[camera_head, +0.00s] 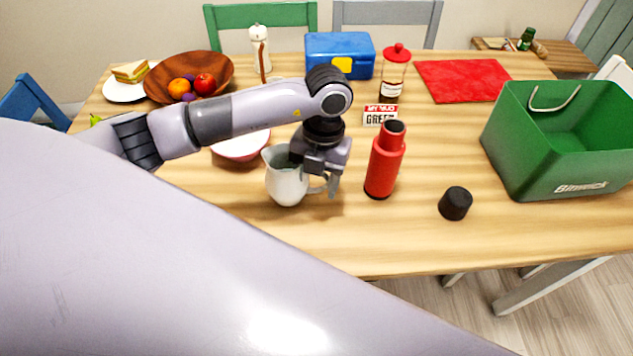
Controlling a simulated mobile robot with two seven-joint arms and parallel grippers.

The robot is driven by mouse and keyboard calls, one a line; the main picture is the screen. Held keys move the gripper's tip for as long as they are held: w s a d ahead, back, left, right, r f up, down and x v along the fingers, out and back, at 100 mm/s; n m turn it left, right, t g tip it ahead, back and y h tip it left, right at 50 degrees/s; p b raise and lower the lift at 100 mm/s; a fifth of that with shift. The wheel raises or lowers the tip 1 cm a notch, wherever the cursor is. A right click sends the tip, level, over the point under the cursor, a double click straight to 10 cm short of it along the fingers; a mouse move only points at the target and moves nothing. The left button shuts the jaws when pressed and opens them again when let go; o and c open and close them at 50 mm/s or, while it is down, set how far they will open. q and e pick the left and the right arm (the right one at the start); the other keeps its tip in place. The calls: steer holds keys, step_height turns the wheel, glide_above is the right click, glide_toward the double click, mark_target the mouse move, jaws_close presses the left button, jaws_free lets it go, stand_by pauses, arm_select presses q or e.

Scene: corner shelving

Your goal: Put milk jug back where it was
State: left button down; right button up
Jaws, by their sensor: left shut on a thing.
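The milk jug (287,183) is a pale grey-white pitcher with its handle to the right. It is upright at the middle of the wooden table, near the front. I cannot tell whether its base touches the table. My left gripper (318,182) comes down from above at the jug's right side and is shut on it at the rim and handle side. The gripper hides part of the jug's rim. My right gripper is not in view.
A red bottle (385,162) stands close to the right, with a black cap (455,203) beyond it. A pinkish bowl (241,147) sits behind the jug, partly hidden by my arm. A green bin (545,150) fills the right side. The table's front is clear.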

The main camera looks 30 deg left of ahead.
arm_select(q)
steer(key=shift+f, duration=0.65)
steer(key=shift+f, duration=0.1)
steer(key=shift+c, duration=1.5)
jaws_free()
steer(key=shift+r, duration=0.45)
step_height(320, 180, up, 11)
steer(key=w+b, duration=0.1)
steer(key=shift+w+d+r, duration=0.15)
steer(key=shift+w, duration=0.1)
steer(key=shift+s, duration=0.1)
